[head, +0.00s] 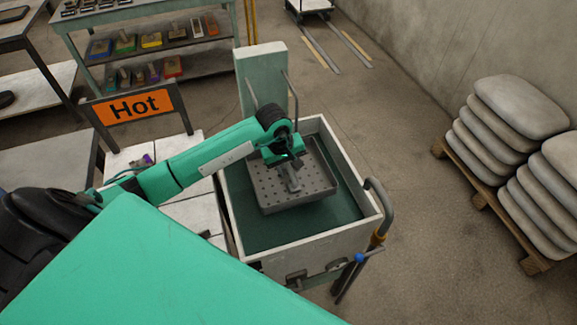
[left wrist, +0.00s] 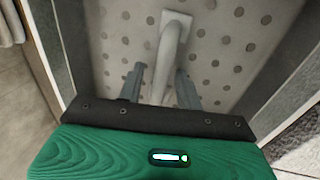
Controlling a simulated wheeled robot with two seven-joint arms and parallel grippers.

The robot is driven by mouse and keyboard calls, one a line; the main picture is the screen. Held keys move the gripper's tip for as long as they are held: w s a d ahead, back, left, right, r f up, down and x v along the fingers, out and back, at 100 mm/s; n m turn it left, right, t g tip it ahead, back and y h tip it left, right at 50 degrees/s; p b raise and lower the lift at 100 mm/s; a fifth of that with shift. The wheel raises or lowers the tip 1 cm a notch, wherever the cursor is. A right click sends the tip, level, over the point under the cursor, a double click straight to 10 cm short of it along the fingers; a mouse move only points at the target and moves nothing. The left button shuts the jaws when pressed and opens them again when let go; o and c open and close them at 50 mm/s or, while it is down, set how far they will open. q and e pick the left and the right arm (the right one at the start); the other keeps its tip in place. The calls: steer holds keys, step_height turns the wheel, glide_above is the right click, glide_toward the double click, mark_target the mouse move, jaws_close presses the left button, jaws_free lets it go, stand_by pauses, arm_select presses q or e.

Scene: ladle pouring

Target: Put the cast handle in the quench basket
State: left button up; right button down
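The quench basket (head: 318,188) is a grey perforated tray hanging inside the pale tank (head: 345,226), above dark green liquid. The grey cast handle (head: 293,182) is at the basket's floor, under my left gripper (head: 289,164). In the left wrist view, the handle (left wrist: 170,50) is a rod with a squarish end plate against the perforated floor (left wrist: 225,60). The two fingers of my left gripper (left wrist: 160,75) stand on either side of the rod, with a visible gap on the left side. The rod's near end is hidden by the gripper body. My right gripper is not in view.
An orange "Hot" sign (head: 134,106) stands left of the tank, by a pale table (head: 188,213). A curved rail (head: 382,205) with a blue-knobbed lever is at the tank's right. Stacked sacks (head: 500,125) lie on a pallet at right. A tool shelf stands at the back left.

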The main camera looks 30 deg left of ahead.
arm_select(q)
steer(key=shift+r, duration=0.25)
step_height(320, 180, up, 12)
steer(key=s+a+b, duration=0.1)
steer(key=s+b, duration=0.1)
steer(key=b, duration=0.1)
steer(key=shift+a+f, duration=0.2)
steer(key=shift+f, duration=0.05)
